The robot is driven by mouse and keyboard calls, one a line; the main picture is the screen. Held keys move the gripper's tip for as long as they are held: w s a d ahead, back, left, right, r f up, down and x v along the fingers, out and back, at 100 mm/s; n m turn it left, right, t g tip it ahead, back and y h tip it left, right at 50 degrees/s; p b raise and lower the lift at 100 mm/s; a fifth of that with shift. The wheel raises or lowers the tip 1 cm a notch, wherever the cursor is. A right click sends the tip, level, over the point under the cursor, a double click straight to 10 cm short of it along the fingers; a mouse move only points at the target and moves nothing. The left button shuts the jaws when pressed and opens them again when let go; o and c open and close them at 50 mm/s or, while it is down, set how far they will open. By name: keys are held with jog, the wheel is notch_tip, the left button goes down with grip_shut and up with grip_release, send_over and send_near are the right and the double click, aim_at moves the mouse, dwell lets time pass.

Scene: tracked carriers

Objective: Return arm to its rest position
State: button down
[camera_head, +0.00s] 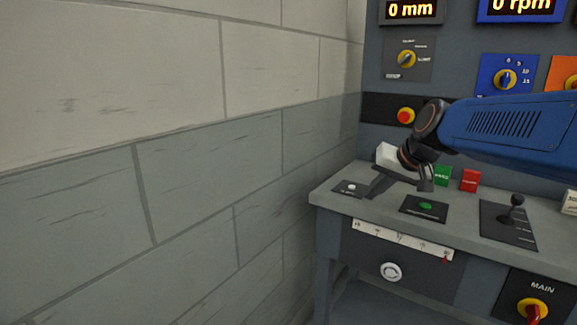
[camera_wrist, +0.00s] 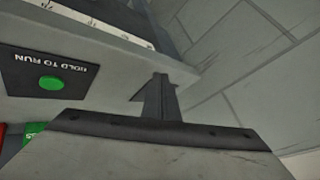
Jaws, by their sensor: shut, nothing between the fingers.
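My blue arm (camera_head: 515,128) reaches in from the right in the head view, in front of the control panel. My gripper (camera_head: 376,186) points down at the left end of the desk, above or close to the panel with the small white button (camera_head: 351,187). I cannot tell whether it touches. In the wrist view my gripper (camera_wrist: 158,85) has its fingers together with nothing between them. A green button (camera_wrist: 51,83) marked HOLD TO RUN lies to its left there; it is right of my gripper in the head view (camera_head: 426,206).
The desk (camera_head: 465,219) carries a black joystick (camera_head: 515,205), a green block (camera_head: 442,175) and a red block (camera_head: 470,180). A block wall (camera_head: 180,140) stands close on the left.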

jog(key=s+d+f+h, duration=0.1)
jog(key=s+d+f, duration=0.1)
jog(key=s+f, duration=0.3)
jog(key=s+d+f+n+g+h, duration=0.1)
jog(key=s+f, duration=0.4)
jog(key=s, duration=0.9)
jog(key=s+d+f+n+g+h, duration=0.1)
jog(key=s+d+f, duration=0.1)
jog(key=s+f, duration=0.3)
jog(key=s, duration=0.4)
jog(key=shift+s+d+f, duration=0.2)
jog(key=shift+d+f, duration=0.1)
jog(key=shift+f, duration=0.05)
